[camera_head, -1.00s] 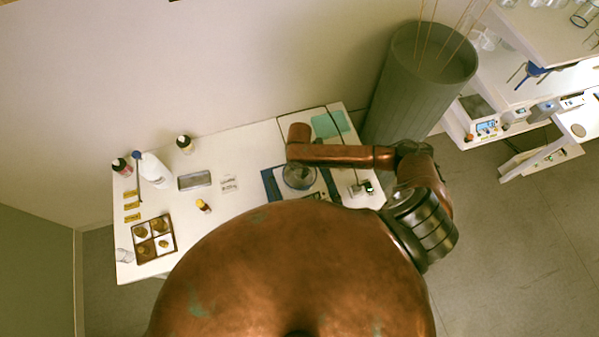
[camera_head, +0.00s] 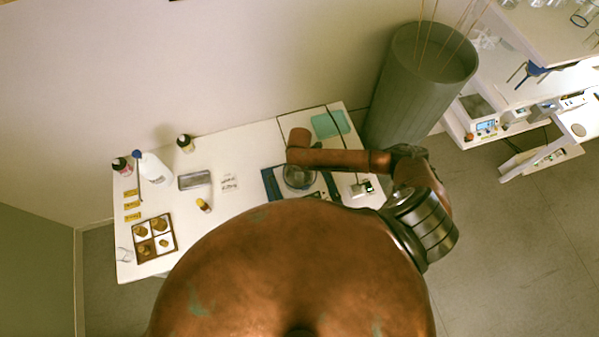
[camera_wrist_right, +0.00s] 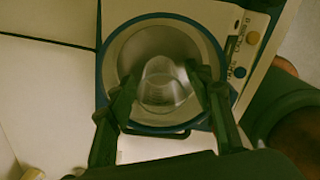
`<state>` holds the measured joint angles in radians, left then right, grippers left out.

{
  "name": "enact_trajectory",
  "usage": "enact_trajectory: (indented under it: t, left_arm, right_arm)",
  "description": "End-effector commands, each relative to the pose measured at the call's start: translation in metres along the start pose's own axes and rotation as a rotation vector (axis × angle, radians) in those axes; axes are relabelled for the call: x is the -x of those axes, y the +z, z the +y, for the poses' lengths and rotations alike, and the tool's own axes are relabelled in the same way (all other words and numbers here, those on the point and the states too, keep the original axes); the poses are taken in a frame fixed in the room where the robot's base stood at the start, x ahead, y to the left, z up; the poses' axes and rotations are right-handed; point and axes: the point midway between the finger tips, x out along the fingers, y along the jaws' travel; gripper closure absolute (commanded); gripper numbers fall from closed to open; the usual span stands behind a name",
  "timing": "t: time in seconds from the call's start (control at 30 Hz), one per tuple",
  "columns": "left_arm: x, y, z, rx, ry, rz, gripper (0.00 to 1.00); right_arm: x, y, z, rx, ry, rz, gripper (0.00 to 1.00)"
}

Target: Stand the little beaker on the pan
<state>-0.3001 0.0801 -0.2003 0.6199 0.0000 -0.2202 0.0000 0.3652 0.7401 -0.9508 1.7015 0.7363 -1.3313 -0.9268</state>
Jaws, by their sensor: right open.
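The little beaker (camera_wrist_right: 160,84) is clear glass and shows in the right wrist view over the round metal pan (camera_wrist_right: 128,52) of a scale with a blue rim. It appears to stand on the pan, inside its edge. My right gripper (camera_wrist_right: 163,78) is open, with one dark finger on each side of the beaker. Any slight contact between fingers and glass cannot be told. In the head view the pan (camera_head: 299,178) lies below my right arm, and the fingers are hard to make out. My left gripper is not in view.
A teal pad (camera_head: 330,124) lies at the back right. A tall grey bin (camera_head: 415,90) stands beside the table.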

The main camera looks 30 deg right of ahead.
Motion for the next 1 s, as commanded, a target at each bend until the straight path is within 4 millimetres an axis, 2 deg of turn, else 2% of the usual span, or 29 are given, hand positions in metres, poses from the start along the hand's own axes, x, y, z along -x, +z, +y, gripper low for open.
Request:
enact_trajectory:
  t: [0.27,0.37,0.7,0.83,1.0]
  left_arm:
    - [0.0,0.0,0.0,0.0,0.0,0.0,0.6]
    - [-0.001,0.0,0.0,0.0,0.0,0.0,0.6]
    - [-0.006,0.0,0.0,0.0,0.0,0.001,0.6]
    - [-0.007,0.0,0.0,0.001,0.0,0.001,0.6]
    - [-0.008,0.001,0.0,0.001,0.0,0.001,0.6]
  right_arm:
    - [0.009,0.0,0.001,0.001,0.003,0.0,0.53]
    - [0.024,0.001,0.001,0.001,0.004,-0.001,0.53]
    - [0.094,0.0,0.001,0.001,0.004,-0.001,0.53]
    - [0.111,0.0,0.001,0.001,0.002,0.0,0.53]
    - [0.122,0.0,0.0,-0.001,0.0,0.001,0.53]
